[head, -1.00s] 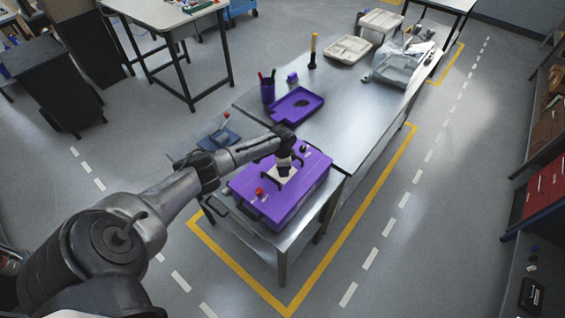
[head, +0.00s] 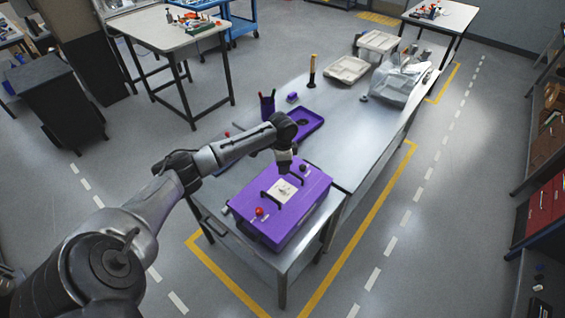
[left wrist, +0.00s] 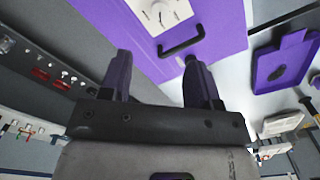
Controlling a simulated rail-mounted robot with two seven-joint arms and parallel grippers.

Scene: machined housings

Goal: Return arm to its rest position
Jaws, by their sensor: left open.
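My left arm reaches in from the left in the head view. Its gripper (head: 284,166) hangs over the far part of a purple housing (head: 300,205) and looks raised above it. In the left wrist view the gripper (left wrist: 158,72) has its two purple-dark fingers wide apart with nothing between them. Past the fingers, the purple housing (left wrist: 222,28) shows a black handle (left wrist: 181,45) and a pale plate with a dial (left wrist: 160,14). In the head view the housing also carries a red button (head: 259,211). My right gripper is not in view.
The housing stands on a metal table (head: 284,262). Behind it are a purple tray (head: 318,122), a dark pen cup (head: 266,105), a yellow-topped upright tool (head: 312,70), pale trays (head: 347,70) and a clear bag (head: 395,85). Open floor lies right of the table.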

